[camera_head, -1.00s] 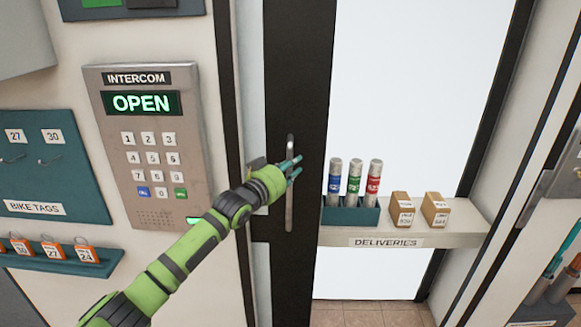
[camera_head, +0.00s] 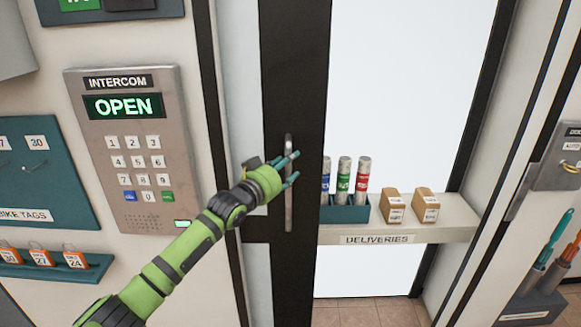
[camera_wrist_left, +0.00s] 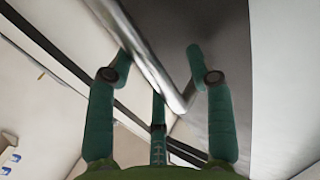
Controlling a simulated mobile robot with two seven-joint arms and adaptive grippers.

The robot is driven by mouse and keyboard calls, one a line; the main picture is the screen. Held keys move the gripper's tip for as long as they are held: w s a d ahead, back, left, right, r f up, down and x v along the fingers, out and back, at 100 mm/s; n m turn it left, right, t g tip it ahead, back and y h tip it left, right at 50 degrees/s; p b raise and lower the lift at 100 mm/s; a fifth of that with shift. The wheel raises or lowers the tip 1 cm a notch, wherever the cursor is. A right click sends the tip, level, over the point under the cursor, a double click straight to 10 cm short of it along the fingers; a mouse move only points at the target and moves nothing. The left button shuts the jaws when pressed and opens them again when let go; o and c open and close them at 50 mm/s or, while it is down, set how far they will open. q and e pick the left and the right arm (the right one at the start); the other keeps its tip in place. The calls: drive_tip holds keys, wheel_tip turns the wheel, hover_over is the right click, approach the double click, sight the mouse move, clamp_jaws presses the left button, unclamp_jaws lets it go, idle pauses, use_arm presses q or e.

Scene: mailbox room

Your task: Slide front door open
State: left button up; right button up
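The front door (camera_head: 294,75) shows as a dark upright frame in the middle of the head view. A vertical grey metal handle (camera_head: 288,212) is fixed on it, and the handle bar (camera_wrist_left: 152,55) crosses the left wrist view. My left gripper (camera_head: 288,168) is at the handle, with teal fingers reaching around its upper half. In the wrist view the fingers of this gripper (camera_wrist_left: 160,60) stand apart on both sides of the bar, with a visible gap on the right. My right gripper is not in view.
An intercom (camera_head: 135,150) reading OPEN is on the wall at left, above my arm. A deliveries shelf (camera_head: 460,222) with tubes (camera_head: 344,180) and small boxes (camera_head: 426,204) stands right of the door frame.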

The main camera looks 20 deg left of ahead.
use_arm(q)
drive_tip(key=shift+w+f, duration=0.1)
drive_tip(key=shift+w, duration=0.1)
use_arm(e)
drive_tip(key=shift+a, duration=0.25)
use_arm(q)
drive_tip(key=shift+d, duration=0.1)
drive_tip(key=shift+s, duration=0.25)
drive_tip(key=v, duration=1.1)
drive_tip(key=shift+s+a, duration=0.25)
drive_tip(key=shift+a, duration=0.05)
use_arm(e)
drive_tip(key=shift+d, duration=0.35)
use_arm(q)
drive_tip(key=shift+f, duration=0.1)
